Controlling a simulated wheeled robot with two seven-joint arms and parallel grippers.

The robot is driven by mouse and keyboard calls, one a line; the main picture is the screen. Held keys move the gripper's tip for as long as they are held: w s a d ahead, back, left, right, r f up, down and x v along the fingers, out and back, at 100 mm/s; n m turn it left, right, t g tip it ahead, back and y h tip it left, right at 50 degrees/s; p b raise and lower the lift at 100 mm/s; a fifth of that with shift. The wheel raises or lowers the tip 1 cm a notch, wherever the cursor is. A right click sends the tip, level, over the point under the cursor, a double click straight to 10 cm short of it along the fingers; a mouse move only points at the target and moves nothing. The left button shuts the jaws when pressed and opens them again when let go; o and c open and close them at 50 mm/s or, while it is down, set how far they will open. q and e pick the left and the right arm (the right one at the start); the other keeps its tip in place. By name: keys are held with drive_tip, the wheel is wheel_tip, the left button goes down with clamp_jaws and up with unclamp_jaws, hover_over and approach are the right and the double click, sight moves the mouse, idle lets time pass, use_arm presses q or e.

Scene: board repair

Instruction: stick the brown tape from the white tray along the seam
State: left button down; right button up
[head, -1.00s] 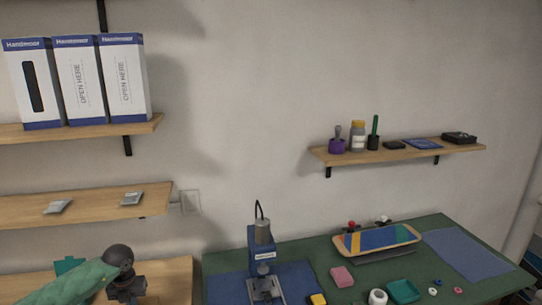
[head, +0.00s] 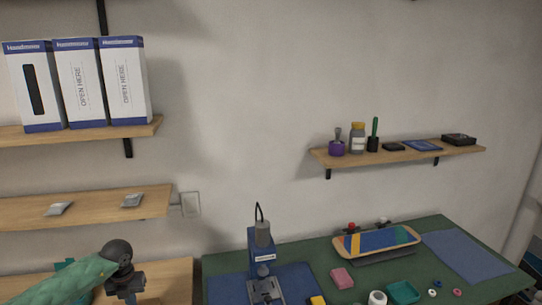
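My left gripper (head: 127,290) is at the bottom left, in front of the wooden bench; its fingers are too dark and cut off to tell open or shut. My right gripper is not in view. I see neither a white tray nor brown tape. Small rings, one pink (head: 457,292), lie near the front right of the mat, too small to identify.
A blue press-like device (head: 262,262) stands on a blue mat. A teal tray (head: 403,292), pink block (head: 342,278) and white roll-like item (head: 377,298) sit at the front. A blue sheet (head: 468,255) lies at the right. Wall shelves hold boxes (head: 75,85) and jars (head: 358,138).

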use_arm(q)
drive_tip(key=shift+r+p, duration=0.55)
drive_tip(key=shift+r, duration=1.6)
